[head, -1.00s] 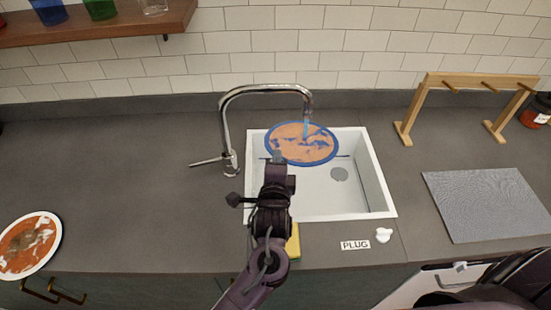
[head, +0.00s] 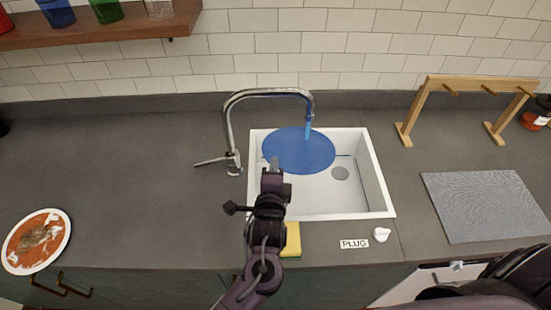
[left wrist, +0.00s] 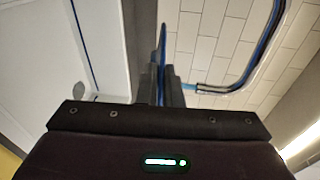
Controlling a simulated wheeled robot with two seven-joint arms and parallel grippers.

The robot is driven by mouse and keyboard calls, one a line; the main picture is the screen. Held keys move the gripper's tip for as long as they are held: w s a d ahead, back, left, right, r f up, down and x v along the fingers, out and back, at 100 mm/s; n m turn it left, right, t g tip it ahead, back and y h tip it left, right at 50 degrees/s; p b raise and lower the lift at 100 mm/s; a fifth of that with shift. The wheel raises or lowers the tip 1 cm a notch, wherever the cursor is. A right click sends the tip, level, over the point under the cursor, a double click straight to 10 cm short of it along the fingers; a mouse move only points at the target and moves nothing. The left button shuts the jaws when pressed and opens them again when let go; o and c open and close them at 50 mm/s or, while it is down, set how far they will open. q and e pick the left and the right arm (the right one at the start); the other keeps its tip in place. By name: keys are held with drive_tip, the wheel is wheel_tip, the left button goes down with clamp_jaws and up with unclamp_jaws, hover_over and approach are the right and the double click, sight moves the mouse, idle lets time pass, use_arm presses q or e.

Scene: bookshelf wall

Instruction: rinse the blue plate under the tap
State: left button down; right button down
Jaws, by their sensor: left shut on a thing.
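The blue plate (head: 298,150) is over the back left of the white sink (head: 330,205), and its visible face is plain blue with no brown stain. My left gripper (head: 274,168) is shut on the plate's near edge. In the left wrist view the plate (left wrist: 162,45) shows edge-on between the fingers of my left gripper (left wrist: 161,80). The chrome tap (head: 229,125) arches over the plate, and a blue stream of water (head: 308,130) falls from its spout by the plate's right part. My right gripper is not in view.
A soiled white-rimmed plate (head: 37,241) lies at the counter's left. A yellow sponge (head: 292,240), a PLUG label (head: 354,244) and a white plug (head: 381,235) are at the sink's front. A grey mat (head: 485,205) and wooden rack (head: 450,95) stand right.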

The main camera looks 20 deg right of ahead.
use_arm(q)
drive_tip(key=a+f+p+v, duration=0.1)
drive_tip(key=p+v, duration=0.3)
drive_tip(key=v, duration=0.2)
drive_tip(key=shift+r, duration=0.2)
idle(0.9)
